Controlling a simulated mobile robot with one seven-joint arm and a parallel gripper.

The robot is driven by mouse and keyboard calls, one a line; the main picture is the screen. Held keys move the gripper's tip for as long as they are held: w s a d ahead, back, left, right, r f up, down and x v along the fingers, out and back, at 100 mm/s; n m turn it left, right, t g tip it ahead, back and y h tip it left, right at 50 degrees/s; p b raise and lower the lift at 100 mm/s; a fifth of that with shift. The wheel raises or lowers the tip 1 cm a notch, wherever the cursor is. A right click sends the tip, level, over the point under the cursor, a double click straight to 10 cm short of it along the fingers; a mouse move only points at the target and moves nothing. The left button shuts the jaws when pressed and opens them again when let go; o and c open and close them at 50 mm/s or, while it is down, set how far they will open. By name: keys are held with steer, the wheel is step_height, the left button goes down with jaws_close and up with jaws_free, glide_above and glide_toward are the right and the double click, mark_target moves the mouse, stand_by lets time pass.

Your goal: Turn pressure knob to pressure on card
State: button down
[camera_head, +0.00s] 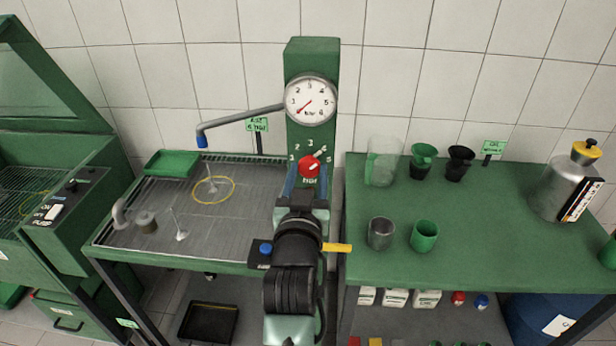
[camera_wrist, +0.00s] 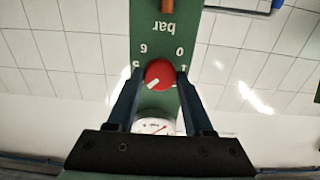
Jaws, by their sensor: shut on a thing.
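The round red pressure knob (camera_head: 309,166) sits on the front of a green column (camera_head: 312,58), below a round gauge (camera_head: 311,100). Numbers ring the knob, with "bar" below it. Its white pointer mark aims to the upper right, near the 4. The wrist view shows the knob (camera_wrist: 159,74) upside down. My gripper (camera_wrist: 158,76) is shut on the knob, one blue finger on each side. The gauge's red needle points to the lower left, at the low end. A green card (camera_head: 257,125) stands left of the column; its small writing is hard to read.
A pipe arm with a blue nozzle (camera_head: 202,141) reaches left from the column over a grated bench (camera_head: 255,225). A tiled wall stands behind.

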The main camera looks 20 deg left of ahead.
stand_by(0.4)
steer(key=shift+c, duration=1.5)
jaws_free()
steer(key=b+v, duration=0.3)
steer(key=v, duration=1)
steer(key=d+r+m+t+h, duration=0.1)
steer(key=d+r+t, duration=0.15)
steer(key=r, duration=0.65)
steer(key=d+r+t, duration=0.2)
steer(key=d+r, duration=0.2)
steer(key=r, duration=0.5)
steer(key=s+d+r+m+t+h, duration=0.1)
steer(key=s+d+r+t+h, duration=0.1)
steer(key=r, duration=0.7)
steer(key=s+d+r+m+t+h, duration=0.1)
steer(key=s+d+r+t+h, duration=0.1)
steer(key=s+d+r, duration=0.3)
step_height(320, 180, up, 4)
steer(key=shift+s+d+r+t, duration=0.15)
steer(key=shift+s+d+t, duration=0.15)
steer(key=shift+d+t, duration=0.4)
